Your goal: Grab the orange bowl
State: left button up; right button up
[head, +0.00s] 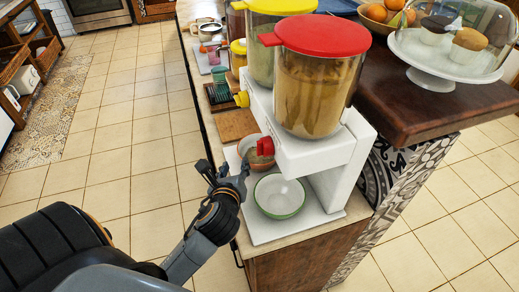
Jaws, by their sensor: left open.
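A small bowl with an orange-brown side (262,160) stands on the white board under the dispenser. It is partly hidden by the dispenser's red spout, and I cannot tell its full colour. A second bowl, pale inside with a green rim (281,197), stands in front of it, nearer to me. My left gripper (227,171) is open and empty at the counter's left edge, just left of both bowls. It appears apart from them. My right gripper is not in view.
A white dispenser (322,146) with a red-lidded container (318,84) rises over the bowls. A wooden board (236,125), cups and a tray lie farther back. A fruit bowl (382,17) and a domed cake stand (440,62) are on the raised counter. Left floor is open.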

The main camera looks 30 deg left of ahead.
aim_at(240, 149)
pick_arm(q)
jog(key=x, duration=0.4)
jog(key=shift+w+a+f, duration=0.15)
jog(key=shift+w+f, duration=0.05)
jog(key=shift+w, duration=0.05)
jog(key=shift+w+a+f, duration=0.1)
jog(key=shift+w+a, duration=0.05)
jog(key=shift+w, duration=0.1)
jog(key=shift+w+a+f+p, duration=0.2)
jog(key=shift+w+a+p, duration=0.1)
jog(key=shift+w, duration=0.25)
jog(key=x, duration=0.3)
jog(key=shift+w+f, duration=0.2)
jog(key=shift+w, duration=0.05)
jog(key=shift+w+f, duration=0.1)
jog(key=shift+w, duration=0.1)
jog(key=shift+s, duration=0.1)
jog(key=shift+c, duration=0.7)
jog(key=c, duration=0.7)
grip_shut()
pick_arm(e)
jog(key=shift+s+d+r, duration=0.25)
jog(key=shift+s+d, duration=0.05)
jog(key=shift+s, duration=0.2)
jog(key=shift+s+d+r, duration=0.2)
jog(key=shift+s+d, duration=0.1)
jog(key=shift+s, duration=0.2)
